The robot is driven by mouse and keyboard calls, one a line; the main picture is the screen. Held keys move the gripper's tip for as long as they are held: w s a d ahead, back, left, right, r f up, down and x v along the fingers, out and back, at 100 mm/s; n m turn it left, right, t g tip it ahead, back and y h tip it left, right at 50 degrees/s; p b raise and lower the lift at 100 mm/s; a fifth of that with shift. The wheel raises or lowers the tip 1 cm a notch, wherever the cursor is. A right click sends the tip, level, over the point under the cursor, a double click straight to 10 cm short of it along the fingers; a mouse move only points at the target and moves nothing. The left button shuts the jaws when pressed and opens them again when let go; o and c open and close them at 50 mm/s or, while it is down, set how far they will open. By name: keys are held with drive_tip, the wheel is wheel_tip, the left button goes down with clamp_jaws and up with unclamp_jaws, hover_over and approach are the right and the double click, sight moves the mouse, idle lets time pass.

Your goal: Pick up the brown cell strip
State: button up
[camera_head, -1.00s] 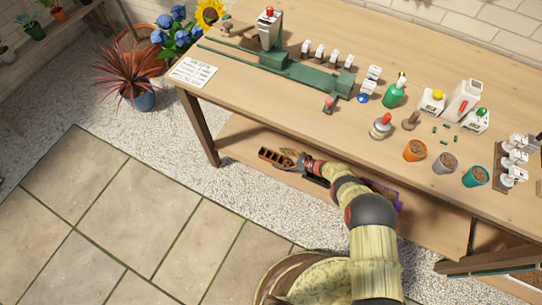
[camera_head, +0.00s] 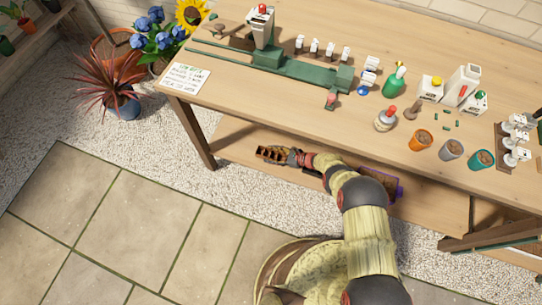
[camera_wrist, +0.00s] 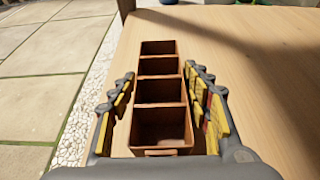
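The brown cell strip (camera_wrist: 159,85) is a row of several square open cells, lying on the wooden lower shelf (camera_wrist: 262,70). In the wrist view it lies lengthwise between the two spread fingers of my gripper (camera_wrist: 160,105). The fingers have yellow pads and stand on either side of the nearer cells, with a visible gap on the left and a narrower one on the right. In the head view the strip (camera_head: 268,153) shows at the left part of the shelf, and my gripper (camera_head: 294,157) is at its right end, partly covering it.
The workbench top (camera_head: 240,108) overhangs the shelf, and a table leg (camera_head: 198,137) stands left of the strip. A purple-edged tray (camera_head: 398,190) lies on the shelf behind my arm. Pots, bottles and a green rail stand on the bench top.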

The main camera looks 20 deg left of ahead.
drive_tip(key=c, duration=0.9)
drive_tip(key=shift+r, duration=0.1)
